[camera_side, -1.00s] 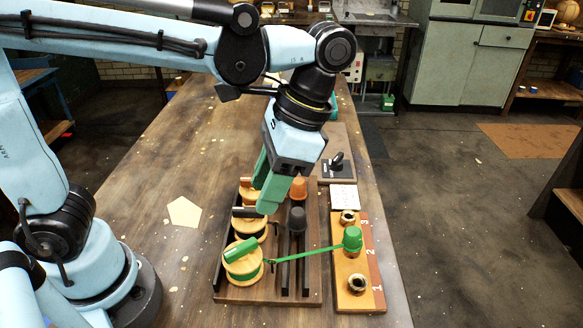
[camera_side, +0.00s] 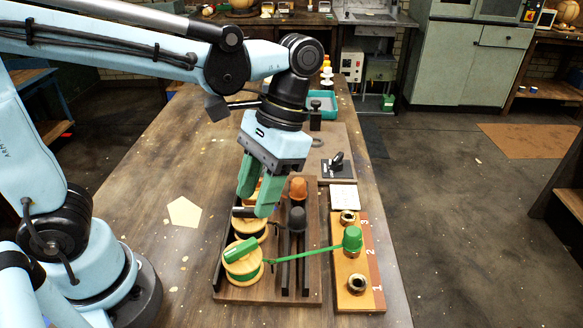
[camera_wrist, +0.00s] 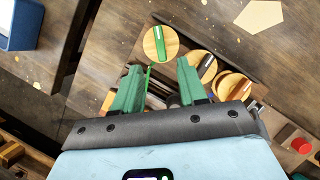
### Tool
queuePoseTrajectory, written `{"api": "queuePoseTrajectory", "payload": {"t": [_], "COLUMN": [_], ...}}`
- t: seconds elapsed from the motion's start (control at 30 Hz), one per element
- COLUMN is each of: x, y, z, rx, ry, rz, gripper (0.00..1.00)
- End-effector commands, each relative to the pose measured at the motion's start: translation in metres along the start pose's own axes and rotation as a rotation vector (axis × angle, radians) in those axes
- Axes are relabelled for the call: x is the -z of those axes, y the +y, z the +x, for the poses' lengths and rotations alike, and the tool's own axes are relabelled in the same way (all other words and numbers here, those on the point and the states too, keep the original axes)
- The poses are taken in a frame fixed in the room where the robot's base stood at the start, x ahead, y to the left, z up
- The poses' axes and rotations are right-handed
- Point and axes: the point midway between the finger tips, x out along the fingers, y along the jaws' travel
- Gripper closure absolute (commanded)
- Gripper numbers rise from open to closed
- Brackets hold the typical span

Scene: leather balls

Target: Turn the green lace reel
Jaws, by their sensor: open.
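The green lace reel (camera_side: 243,262) is a wooden spool with a green grip bar on top, at the near left of the wooden rack. A green lace runs from it to a green plug (camera_side: 352,239) seated on the numbered block by the 2. In the wrist view the reel (camera_wrist: 161,43) lies beyond the fingertips, a little left of the gap. My gripper (camera_side: 256,205) has green fingers, open and empty, pointing down above the reels behind the green one. In the wrist view my gripper (camera_wrist: 160,75) has its fingers spread apart, with nothing between them.
A reel with a black bar (camera_side: 250,229) stands just behind the green one. An orange plug (camera_side: 298,188) and a dark plug (camera_side: 297,217) stand in the rack's slots. The numbered block (camera_side: 350,296) stands to the right. The table left of the rack is clear around a pale pentagon (camera_side: 184,212).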

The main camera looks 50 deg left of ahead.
Motion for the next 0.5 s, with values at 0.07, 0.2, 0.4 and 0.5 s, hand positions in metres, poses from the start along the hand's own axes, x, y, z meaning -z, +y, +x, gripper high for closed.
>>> {"api": "queuePoseTrajectory", "payload": {"t": [0.07,0.2,0.4,0.5], "x": [0.0,0.0,0.0,0.0], "y": [0.0,0.0,0.0,0.0], "z": [0.013,0.035,0.064,0.075], "rx": [0.0,0.0,0.0,0.0], "ry": [0.0,0.001,0.001,0.001], "rz": [0.002,0.003,0.002,0.003], "gripper": [0.58,0.58,0.58,0.58]}}
